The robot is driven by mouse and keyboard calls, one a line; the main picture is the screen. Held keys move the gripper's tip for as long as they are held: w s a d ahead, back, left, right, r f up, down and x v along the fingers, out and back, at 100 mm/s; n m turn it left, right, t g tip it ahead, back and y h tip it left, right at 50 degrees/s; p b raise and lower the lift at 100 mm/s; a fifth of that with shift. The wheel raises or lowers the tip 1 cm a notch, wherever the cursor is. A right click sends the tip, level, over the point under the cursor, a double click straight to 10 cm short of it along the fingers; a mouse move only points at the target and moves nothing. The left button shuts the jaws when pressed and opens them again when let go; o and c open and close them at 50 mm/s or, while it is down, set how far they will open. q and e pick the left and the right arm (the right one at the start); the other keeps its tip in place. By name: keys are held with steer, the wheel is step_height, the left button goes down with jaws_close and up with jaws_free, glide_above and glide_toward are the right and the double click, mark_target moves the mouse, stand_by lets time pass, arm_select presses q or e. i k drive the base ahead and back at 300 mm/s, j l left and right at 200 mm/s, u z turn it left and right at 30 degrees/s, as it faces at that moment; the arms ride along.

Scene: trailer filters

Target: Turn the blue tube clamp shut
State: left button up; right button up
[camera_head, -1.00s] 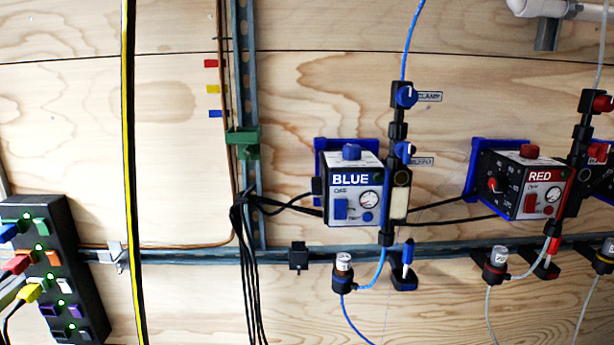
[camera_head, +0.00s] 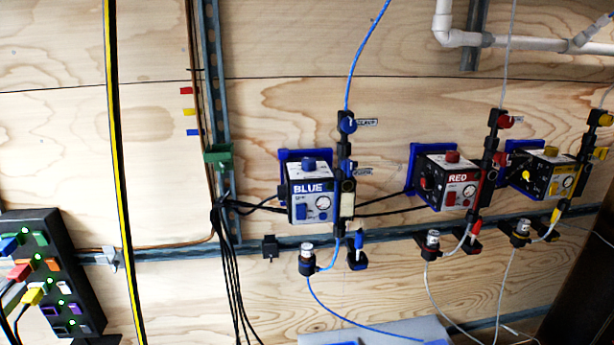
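The blue tube clamp (camera_head: 347,122) is a round blue knob on the black vertical post above and right of the box marked BLUE (camera_head: 311,190). A small label (camera_head: 367,122) sits to its right, too small to read for certain. A blue tube (camera_head: 352,70) runs up from the top of the post. Another blue knob (camera_head: 348,166) sits lower on the same post. Whether the clamp is open or shut I cannot tell. Neither of my grippers is in view.
The red unit (camera_head: 448,181) and the yellow unit (camera_head: 542,172) hang to the right on the plywood wall. A metal rail (camera_head: 190,252) runs below. A black panel with coloured plugs (camera_head: 75,285) stands at left. A yellow-black strip (camera_head: 118,150) runs vertically. White pipes (camera_head: 443,25) are at upper right.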

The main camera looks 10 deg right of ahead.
mark_target(348, 124)
steer(key=i+j+z, duration=0.6)
steer(key=j+z, duration=0.45)
steer(key=j, duration=0.35)
